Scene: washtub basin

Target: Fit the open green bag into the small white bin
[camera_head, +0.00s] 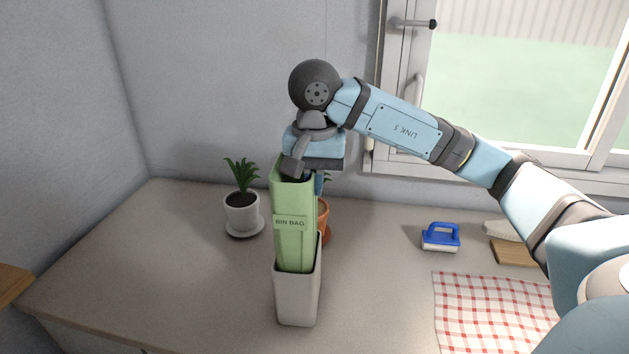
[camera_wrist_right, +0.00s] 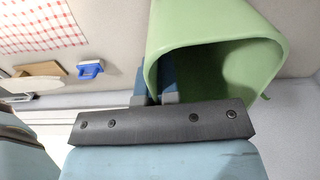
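The green bag (camera_head: 293,225), marked "BIN BAG", is upright above the small white bin (camera_head: 297,298). Its lower end passes behind the bin's front rim and appears to be in the bin's mouth; how deep is hidden. My right gripper (camera_head: 318,180) is at the bag's top edge. In the right wrist view the bag (camera_wrist_right: 210,55) has a wide open mouth, and the blue fingers of the right gripper (camera_wrist_right: 157,82) are closed on its rim at one side. The bin stands upright on the counter. My left gripper is not in view.
A potted plant (camera_head: 242,210) stands left of the bag, and a terracotta pot (camera_head: 324,222) is partly hidden behind it. A blue-handled brush (camera_head: 440,237), a wooden board (camera_head: 514,252) and a checked cloth (camera_head: 490,310) lie to the right. The counter's left (camera_head: 150,270) is clear.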

